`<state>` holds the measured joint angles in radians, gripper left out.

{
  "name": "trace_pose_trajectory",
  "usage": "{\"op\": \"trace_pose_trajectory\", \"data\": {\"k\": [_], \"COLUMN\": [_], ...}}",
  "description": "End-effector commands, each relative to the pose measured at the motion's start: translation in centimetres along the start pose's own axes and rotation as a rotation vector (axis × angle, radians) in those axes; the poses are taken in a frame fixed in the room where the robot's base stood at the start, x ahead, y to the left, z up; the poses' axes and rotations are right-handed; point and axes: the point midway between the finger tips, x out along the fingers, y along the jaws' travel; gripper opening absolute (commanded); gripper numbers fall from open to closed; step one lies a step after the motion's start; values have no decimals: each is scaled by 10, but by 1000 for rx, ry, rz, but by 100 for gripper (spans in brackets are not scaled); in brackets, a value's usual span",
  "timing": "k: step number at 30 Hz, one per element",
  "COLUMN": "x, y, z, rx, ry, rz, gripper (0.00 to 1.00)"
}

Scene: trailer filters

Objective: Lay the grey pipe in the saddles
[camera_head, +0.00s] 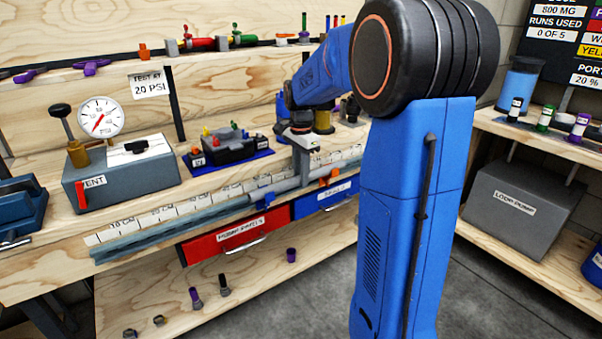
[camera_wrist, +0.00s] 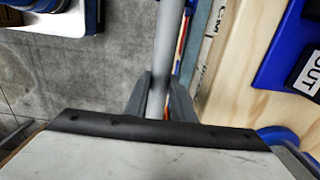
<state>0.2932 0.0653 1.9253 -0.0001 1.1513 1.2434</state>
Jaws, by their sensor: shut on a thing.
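The grey pipe (camera_head: 288,185) lies lengthwise along the front of the bench in the head view, close above the pale blue rail (camera_head: 150,238). My gripper (camera_head: 303,172) comes down from above and is shut on the pipe. In the wrist view the pipe (camera_wrist: 168,40) runs up between the two dark fingers (camera_wrist: 159,95). An orange piece (camera_head: 329,177) to the right of my gripper and a small blue piece (camera_head: 262,200) to the left look like saddles. I cannot tell whether the pipe rests in them or is just above.
A ruler strip (camera_head: 160,214) runs behind the pipe. A gauge box (camera_head: 122,170) and a dark device on a blue mat (camera_head: 228,148) stand behind it. Red (camera_head: 238,234) and blue (camera_head: 325,195) drawers sit below the bench front. Small fittings lie on the lower shelf (camera_head: 255,282).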

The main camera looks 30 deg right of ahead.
Motion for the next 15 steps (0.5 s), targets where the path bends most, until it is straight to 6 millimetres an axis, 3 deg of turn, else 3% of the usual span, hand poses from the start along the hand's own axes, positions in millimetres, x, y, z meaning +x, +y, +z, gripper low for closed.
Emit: {"op": "trace_pose_trajectory", "data": {"k": [2, 3, 5, 15], "x": [2, 1, 1, -1], "y": [0, 0, 0, 0], "z": [0, 0, 0, 0], "rx": [0, 0, 0, 0], "ry": [0, 0, 0, 0], "rz": [1, 0, 0, -1], "gripper": [0, 32, 44, 44]}}
